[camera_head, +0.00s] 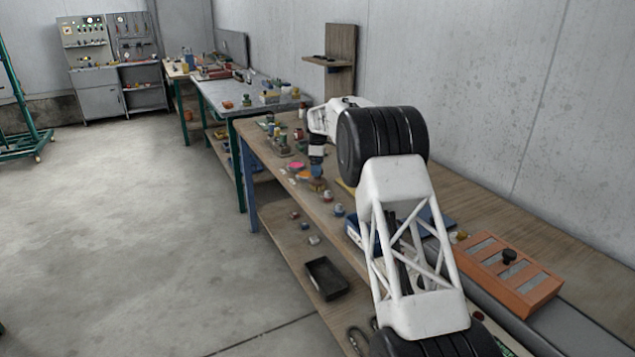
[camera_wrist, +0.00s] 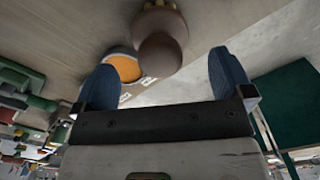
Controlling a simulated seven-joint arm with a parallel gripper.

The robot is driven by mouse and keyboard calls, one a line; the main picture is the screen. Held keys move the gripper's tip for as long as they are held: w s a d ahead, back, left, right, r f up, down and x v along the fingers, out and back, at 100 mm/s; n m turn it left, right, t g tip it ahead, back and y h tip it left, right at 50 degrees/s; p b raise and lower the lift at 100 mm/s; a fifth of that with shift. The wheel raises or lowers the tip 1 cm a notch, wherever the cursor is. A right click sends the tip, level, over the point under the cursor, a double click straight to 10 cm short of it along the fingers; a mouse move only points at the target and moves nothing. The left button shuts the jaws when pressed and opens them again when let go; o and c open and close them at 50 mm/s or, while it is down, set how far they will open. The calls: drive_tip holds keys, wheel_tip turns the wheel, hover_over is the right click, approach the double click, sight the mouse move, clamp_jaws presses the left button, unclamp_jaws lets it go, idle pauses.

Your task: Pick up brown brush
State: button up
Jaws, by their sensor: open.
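In the wrist view a brown, smooth, rounded thing (camera_wrist: 160,52), which looks like the brown brush, shows at the top centre. My gripper (camera_wrist: 163,75) shows there with two blue fingers set wide apart. The bulb lies between their tips in the picture, with clear gaps on both sides; I cannot tell how deep it sits.
A round container with orange contents (camera_wrist: 123,68) is left of the brown thing. In the head view, small jars and bottles (camera_head: 285,140) crowd the bench near my gripper. An orange box (camera_head: 508,270) lies at the right. The wall (camera_head: 480,100) borders the bench.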

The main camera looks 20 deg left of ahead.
drive_tip(key=shift+f, duration=0.1)
drive_tip(key=shift+d+f, duration=0.15)
drive_tip(key=shift+f, duration=2.35)
drive_tip(key=c, duration=1)
drive_tip(key=shift+r, duration=0.1)
drive_tip(key=shift+c, duration=0.2)
drive_tip(key=shift+r, duration=4.9)
